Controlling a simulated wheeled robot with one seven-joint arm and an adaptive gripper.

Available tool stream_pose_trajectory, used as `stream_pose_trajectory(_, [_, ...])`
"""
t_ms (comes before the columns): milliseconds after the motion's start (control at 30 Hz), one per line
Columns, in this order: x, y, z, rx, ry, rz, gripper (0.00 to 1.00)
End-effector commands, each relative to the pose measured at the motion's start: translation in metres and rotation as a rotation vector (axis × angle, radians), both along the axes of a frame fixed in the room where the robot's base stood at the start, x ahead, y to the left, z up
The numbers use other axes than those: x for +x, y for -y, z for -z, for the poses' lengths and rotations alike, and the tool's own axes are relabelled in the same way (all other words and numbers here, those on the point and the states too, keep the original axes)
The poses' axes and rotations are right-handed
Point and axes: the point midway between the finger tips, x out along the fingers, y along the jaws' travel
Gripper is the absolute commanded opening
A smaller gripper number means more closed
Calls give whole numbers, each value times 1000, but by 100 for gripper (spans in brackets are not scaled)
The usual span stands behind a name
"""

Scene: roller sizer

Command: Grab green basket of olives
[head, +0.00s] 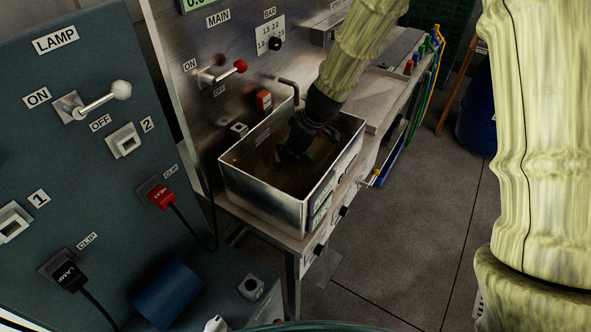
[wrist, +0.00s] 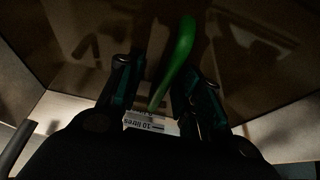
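My gripper (head: 296,150) is down inside the open metal tank (head: 262,196) in the head view, pointing into its dark brown interior. In the wrist view my gripper (wrist: 160,88) has its two dark fingers apart. A curved green bar (wrist: 176,62), perhaps the basket's handle, runs between them, closer to the right finger. A gap shows on its left side, and I cannot tell whether it touches the right finger. No basket body or olives can be made out; the tank's inside is very dark. Green also shows by the fingers in the head view.
The tank's walls surround my gripper closely. A lamp panel (head: 70,150) with switches and plugged cables stands at the left. A metal control panel (head: 215,115) rises behind the tank. Coloured hoses (head: 434,48) hang at the back right. Grey floor (head: 400,225) is clear at the right.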

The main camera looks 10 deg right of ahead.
Motion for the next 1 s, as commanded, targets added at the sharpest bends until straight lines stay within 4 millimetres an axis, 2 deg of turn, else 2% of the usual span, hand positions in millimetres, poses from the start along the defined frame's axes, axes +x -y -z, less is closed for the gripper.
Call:
stream_pose_trajectory(67, [0, -1, 0, 0, 0, -1, 33])
stream_pose_trajectory(200, [0, -1, 0, 0, 0, -2, 8])
stream_pose_trajectory(267, [0, -1, 0, 0, 0, -2, 0])
stream_pose_trajectory(833, [0, -1, -2, 0, 1, -2, 0])
stream_pose_trajectory(1000, [0, -1, -9, -2, 2, -3, 0])
